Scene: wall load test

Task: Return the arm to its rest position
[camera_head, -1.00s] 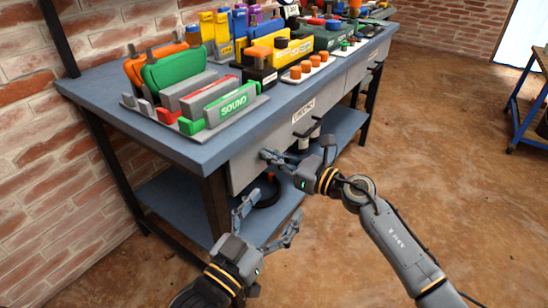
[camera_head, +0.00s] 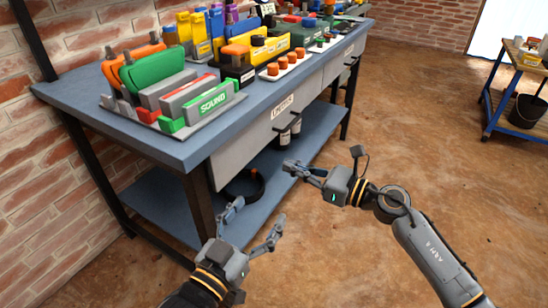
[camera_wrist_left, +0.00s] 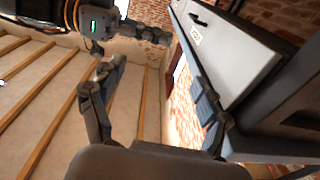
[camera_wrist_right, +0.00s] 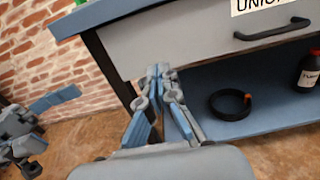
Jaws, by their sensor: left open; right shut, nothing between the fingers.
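My left gripper (camera_head: 252,226) is low at the near end of the workbench, in the head view. Its fingers are spread wide with nothing between them; they also show in the left wrist view (camera_wrist_left: 158,95). The drawer has a black handle (camera_wrist_right: 272,30) and appears closed.
The blue workbench (camera_head: 75,95) carries a sound-block rack (camera_head: 200,118), colored blocks and knobs. Its lower shelf (camera_head: 150,195) holds a black ring (camera_wrist_right: 231,104) and bottles (camera_wrist_right: 309,72). A blue cart (camera_head: 490,105) and black bucket (camera_head: 526,110) stand far right. Open floor lies right of the bench.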

